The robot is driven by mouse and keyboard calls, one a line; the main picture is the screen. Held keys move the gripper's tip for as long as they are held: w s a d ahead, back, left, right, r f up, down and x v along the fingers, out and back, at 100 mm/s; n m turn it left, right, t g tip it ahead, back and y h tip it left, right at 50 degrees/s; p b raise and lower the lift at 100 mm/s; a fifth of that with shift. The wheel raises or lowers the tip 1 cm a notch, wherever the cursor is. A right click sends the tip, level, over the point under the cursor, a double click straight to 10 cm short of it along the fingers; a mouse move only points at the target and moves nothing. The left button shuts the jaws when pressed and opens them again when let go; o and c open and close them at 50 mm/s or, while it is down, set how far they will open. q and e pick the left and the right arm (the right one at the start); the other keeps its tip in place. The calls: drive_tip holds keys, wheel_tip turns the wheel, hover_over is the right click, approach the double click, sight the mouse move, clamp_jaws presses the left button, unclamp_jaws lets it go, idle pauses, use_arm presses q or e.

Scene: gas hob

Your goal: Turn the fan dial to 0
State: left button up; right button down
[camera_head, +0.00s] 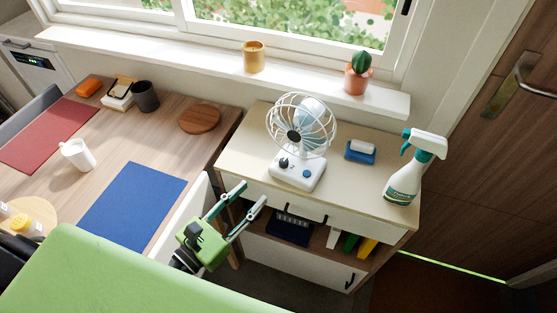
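A white desk fan with a round wire cage (301,123) stands on the cream-topped cabinet (246,153). Its white base (298,177) carries a dark dial (283,163) on the left and a blue round button or knob (306,173) on the right. The dial's setting is too small to read. My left gripper (247,198) is open and empty, in front of the cabinet, below and left of the fan base and apart from it. My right gripper is not in view.
A spray bottle (405,178) and a blue-and-white item (360,151) stand right of the fan. A wooden table with a blue mat (130,205) and white mug (77,155) lies left. The windowsill holds a cactus pot (358,77) and a yellow candle (254,57).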

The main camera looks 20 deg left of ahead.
sight(281, 165)
use_arm(q)
drive_tip(key=p+x, duration=0.2)
drive_tip(key=x, duration=1)
drive_tip(key=shift+a, duration=0.1)
drive_tip(key=shift+w+f, duration=0.1)
drive_tip(key=shift+w, duration=0.1)
clamp_jaws()
